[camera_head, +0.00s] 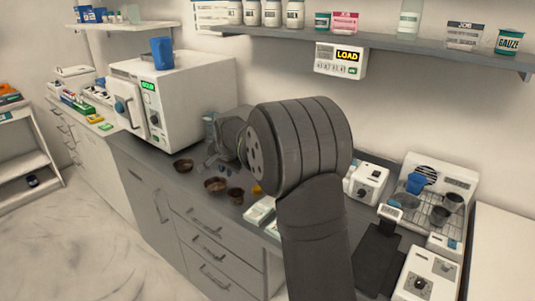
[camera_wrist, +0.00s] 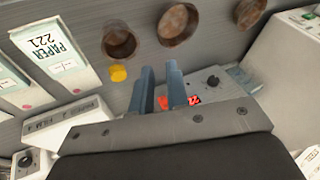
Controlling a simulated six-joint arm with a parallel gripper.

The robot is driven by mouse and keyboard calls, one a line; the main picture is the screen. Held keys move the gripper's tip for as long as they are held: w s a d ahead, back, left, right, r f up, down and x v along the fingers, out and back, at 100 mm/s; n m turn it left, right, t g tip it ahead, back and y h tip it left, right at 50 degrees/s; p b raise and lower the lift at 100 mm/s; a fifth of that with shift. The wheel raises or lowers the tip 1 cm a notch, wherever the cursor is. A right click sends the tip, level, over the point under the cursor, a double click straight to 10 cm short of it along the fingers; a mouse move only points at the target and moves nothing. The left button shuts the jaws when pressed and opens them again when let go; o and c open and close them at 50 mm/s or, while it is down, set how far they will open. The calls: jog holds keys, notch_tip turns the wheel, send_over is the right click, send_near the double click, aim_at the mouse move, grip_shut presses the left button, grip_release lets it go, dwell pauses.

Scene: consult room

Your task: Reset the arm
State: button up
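My arm reaches up and over the counter (camera_head: 150,160) in the head view, its thick dark grey wrist near the middle of the picture. My gripper (camera_head: 205,155) is beyond the wrist, at the left, close to the white autoclave's right side, and is partly hidden by my arm. In the wrist view my gripper (camera_wrist: 160,72) shows two blue-grey fingers with a narrow gap between them. Counter surface shows in the gap, and nothing is held. The fingers point toward brown bowls and a yellow item (camera_wrist: 118,73).
A white autoclave (camera_head: 190,95) with a blue cup (camera_head: 162,53) on top stands at the left. Brown bowls (camera_head: 215,185) lie in front of my gripper. A tray machine (camera_head: 430,200) stands at the right. A shelf (camera_head: 400,42) with jars and a LOAD panel (camera_head: 340,60) hang above.

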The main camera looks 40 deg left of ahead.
aim_at(226, 193)
jog(key=x, duration=1.2)
jog(key=shift+f, duration=0.1)
notch_tip(226, 193, up, 3)
jog(key=shift+d+f, duration=0.1)
jog(key=shift+r, duration=0.65)
